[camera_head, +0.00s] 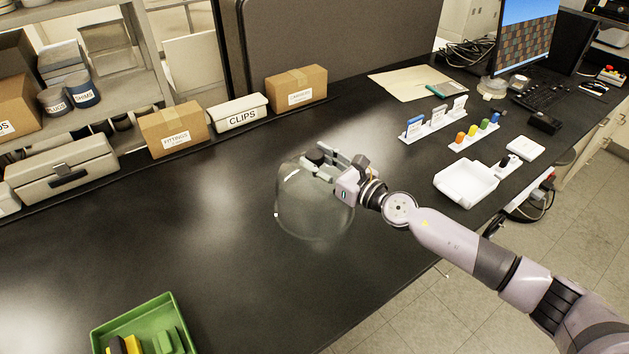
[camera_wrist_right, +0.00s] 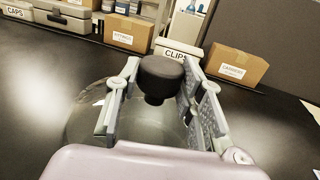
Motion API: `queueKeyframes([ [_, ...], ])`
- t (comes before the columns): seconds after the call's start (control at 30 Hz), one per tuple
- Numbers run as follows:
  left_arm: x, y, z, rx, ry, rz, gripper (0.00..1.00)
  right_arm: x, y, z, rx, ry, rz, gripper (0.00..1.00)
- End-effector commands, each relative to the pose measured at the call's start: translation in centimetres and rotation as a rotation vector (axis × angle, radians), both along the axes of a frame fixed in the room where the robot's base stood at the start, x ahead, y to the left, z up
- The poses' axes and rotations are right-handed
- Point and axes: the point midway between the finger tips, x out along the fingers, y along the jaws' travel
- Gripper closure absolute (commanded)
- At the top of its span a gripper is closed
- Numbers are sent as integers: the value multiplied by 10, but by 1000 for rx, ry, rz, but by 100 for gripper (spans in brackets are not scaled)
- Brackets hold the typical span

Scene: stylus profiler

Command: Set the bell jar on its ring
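The bell jar (camera_head: 296,212) is a clear glass dome with a black knob on top, near the middle of the black bench. Its glass shows faintly in the right wrist view (camera_wrist_right: 85,125), below the black knob (camera_wrist_right: 162,75). My right gripper (camera_head: 322,163) is at the top of the jar, with one finger on each side of the knob. The fingers sit very close to the knob; whether both press on it is unclear. The jar looks upright; whether its rim touches the bench is hard to tell. I cannot make out the ring. My left gripper is not in view.
A green tray (camera_head: 97,340) with blocks is at the front left. Boxes (camera_head: 175,129) and a white CLIPS box (camera_head: 240,113) line the back. A white tray (camera_head: 466,197) and small racks (camera_head: 436,122) stand on the right. The bench left of the jar is clear.

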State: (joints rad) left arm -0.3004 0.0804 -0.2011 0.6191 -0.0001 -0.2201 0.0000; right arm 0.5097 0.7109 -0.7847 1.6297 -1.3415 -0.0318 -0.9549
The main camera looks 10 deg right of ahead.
Motion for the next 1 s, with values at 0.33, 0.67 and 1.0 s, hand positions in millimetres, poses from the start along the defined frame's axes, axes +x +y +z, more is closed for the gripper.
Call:
queueKeyframes([
  [0.33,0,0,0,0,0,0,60,0,0,0,0,0,-1,91],
  [0.67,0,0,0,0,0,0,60,0,0,0,0,0,-1,100],
  [1.0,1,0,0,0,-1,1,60,1,-1,2,1,-4,-2,100],
])
